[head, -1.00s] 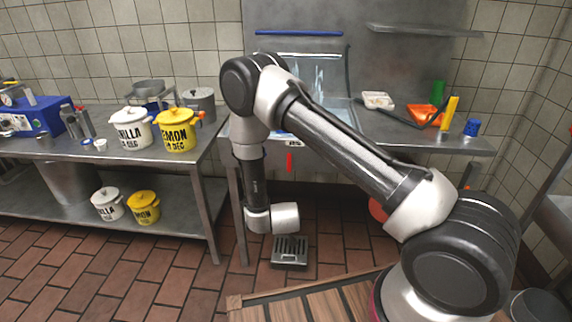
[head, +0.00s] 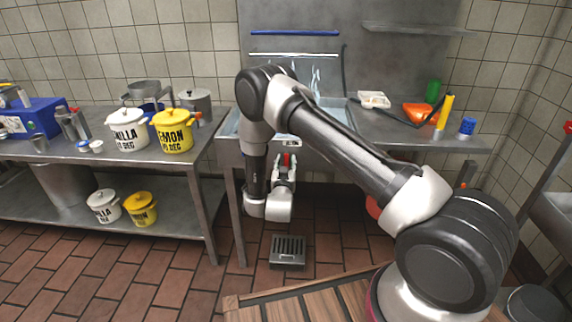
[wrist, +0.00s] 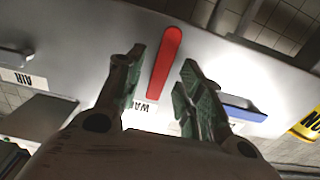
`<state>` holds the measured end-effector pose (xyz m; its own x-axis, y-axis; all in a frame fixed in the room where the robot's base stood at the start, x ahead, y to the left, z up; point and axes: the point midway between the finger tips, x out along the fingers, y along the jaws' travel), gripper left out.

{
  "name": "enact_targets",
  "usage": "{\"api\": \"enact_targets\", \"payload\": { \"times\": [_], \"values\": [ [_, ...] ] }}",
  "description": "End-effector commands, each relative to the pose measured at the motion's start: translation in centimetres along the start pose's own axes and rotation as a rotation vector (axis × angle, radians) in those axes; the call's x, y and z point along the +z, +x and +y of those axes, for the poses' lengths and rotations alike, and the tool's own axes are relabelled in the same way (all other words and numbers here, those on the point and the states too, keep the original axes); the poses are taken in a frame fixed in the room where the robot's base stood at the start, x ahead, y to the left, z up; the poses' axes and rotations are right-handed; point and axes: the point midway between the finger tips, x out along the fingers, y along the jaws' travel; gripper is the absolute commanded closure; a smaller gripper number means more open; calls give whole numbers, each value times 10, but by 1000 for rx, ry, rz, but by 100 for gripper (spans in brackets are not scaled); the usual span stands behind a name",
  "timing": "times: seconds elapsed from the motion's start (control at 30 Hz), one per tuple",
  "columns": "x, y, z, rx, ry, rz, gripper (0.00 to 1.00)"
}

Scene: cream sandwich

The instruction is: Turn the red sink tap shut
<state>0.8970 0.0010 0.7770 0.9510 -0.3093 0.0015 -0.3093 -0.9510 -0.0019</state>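The red tap lever (wrist: 166,60) is a long rounded bar on the pale front panel of the sink in the wrist view. It lies slightly tilted between my fingertips, with a gap on both sides. A label starting "WA" (wrist: 146,106) is beside its lower end. My gripper (wrist: 162,64) is open and empty, its fingers pointing at the panel. I cannot tell how far the fingertips are from the panel. In the head view the red tap lever (head: 287,159) shows just above my gripper (head: 286,168), its lower part hidden.
The steel sink (head: 330,113) has a basin above the tap panel. A table with pots, including a yellow lemon pot (head: 172,136), stands at the left. A blue object (wrist: 243,108) is right of my fingers in the wrist view.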

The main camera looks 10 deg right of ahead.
Motion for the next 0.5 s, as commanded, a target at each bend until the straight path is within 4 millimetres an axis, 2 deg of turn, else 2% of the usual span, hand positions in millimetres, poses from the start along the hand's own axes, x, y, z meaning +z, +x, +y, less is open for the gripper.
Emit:
{"api": "enact_targets", "payload": {
  "times": [0.33, 0.5],
  "values": [
    [0, 6, 0, 0, -1, -2, 64],
    [0, 5, 0, 0, -1, -2, 95]
  ]
}}
